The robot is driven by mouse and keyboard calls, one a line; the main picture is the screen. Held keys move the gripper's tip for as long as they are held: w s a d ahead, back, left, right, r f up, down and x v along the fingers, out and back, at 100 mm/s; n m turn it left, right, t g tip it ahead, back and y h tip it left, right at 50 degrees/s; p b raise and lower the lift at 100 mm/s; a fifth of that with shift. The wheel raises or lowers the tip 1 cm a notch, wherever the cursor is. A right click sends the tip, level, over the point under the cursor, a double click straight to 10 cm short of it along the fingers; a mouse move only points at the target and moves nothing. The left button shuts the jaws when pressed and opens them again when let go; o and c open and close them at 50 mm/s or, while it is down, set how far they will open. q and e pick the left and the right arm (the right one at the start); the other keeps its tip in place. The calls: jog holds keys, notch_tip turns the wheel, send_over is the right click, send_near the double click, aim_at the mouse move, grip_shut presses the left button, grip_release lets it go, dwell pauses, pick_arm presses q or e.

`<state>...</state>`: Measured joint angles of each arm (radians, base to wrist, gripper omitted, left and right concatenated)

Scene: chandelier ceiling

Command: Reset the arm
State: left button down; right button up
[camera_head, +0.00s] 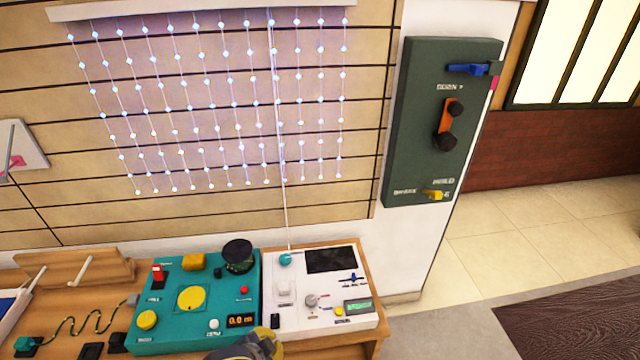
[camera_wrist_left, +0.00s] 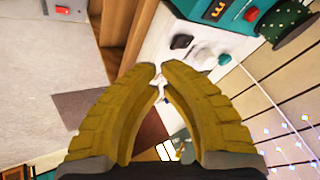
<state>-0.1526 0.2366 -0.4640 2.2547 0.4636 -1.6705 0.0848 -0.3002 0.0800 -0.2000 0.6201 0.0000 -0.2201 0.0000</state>
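My left gripper (camera_head: 250,345) shows at the bottom edge of the head view, beside the teal and white control boxes. In the left wrist view its two yellow fingers (camera_wrist_left: 159,70) lean together, tips almost meeting with a thin gap. I see nothing held between them. Behind the tips in that view is a white box (camera_wrist_left: 150,50) with a dark and a white knob. My right gripper and arm are not in view.
A teal control box (camera_head: 170,325) with a yellow dial and a white control box (camera_head: 270,320) stand on a wooden table (camera_head: 365,342). A dark green panel (camera_head: 415,120) hangs on the wall. A lit bead curtain (camera_head: 210,110) hangs behind. The floor (camera_head: 530,235) at right is open.

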pick_arm(q)
jog(key=s+a+r+n+y, duration=0.1)
jog(key=s+a+n+y, duration=0.15)
jog(key=s+a, duration=0.5)
jog(key=s+a+r+n+y, duration=0.1)
jog(key=s+a+y, duration=0.35)
jog(key=a, duration=0.65)
jog(key=s+d+f+g+h, duration=0.1)
jog(key=s+d+f+h, duration=0.15)
jog(key=f, duration=1.25)
jog(key=s+d+f+g+h, duration=0.1)
jog(key=d+f+g, duration=0.15)
jog(key=f, duration=1.35)
jog(key=s+f+n+g+h, duration=0.1)
jog(key=s+f+n+g, duration=0.1)
jog(key=s+f, duration=1.8)
jog(key=shift+s+d+f+n+h, duration=0.15)
jog(key=shift+s+d+n+h, duration=0.15)
jog(key=shift+s+n, duration=0.5)
jog(key=shift+w, duration=0.1)
